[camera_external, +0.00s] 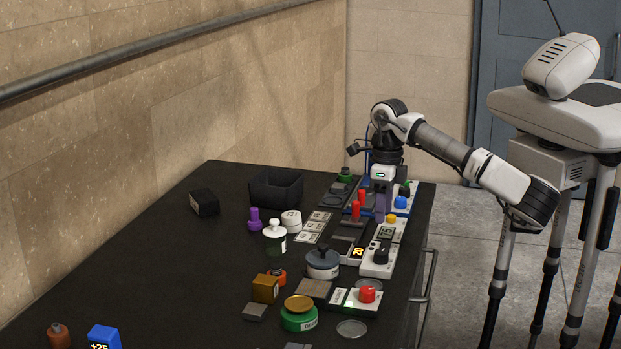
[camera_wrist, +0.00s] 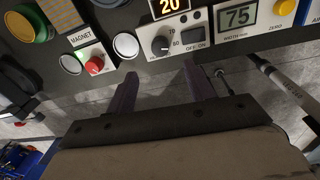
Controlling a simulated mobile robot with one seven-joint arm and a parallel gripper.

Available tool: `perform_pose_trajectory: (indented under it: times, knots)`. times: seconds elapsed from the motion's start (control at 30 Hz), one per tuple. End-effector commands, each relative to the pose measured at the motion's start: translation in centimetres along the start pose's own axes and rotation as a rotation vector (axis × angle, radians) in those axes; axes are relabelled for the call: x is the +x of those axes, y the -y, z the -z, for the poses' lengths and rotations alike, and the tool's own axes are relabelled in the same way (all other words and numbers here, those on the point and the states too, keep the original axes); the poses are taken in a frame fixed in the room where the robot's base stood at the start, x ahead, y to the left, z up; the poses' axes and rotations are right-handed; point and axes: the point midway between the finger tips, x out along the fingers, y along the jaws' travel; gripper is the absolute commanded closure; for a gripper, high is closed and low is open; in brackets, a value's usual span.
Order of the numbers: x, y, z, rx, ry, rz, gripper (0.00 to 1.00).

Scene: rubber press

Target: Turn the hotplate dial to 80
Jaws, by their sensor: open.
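The hotplate's dark dial (camera_wrist: 160,45) is in the wrist view, on a white panel with printed numbers beside it and an OFF/ON switch (camera_wrist: 195,37). A yellow display reading 20 (camera_wrist: 172,6) is just above it. In the external view the dial (camera_external: 381,256) stands near the right table edge, with the yellow display (camera_external: 358,253) left of it. My gripper (camera_wrist: 160,73) is open and empty, its two fingers pointing towards the panel, with the dial beyond and between the tips. In the external view my gripper (camera_external: 379,197) is farther back than the dial, partly hidden among devices.
A display reading 75 (camera_wrist: 238,16) and a yellow zero button (camera_wrist: 285,7) are right of the dial. A red magnet knob (camera_wrist: 94,65) is on the left. Red handles (camera_external: 356,211) stand near my gripper. A black bin (camera_external: 276,188) is at the back.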

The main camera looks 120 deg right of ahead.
Motion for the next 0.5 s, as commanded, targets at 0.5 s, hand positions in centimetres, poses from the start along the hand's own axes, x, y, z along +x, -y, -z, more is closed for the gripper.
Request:
perform_pose_trajectory:
  times: [0.5]
  knots:
    - [-3.7, 0.0, 0.0, 0.0, 0.0, 0.0, 0.47]
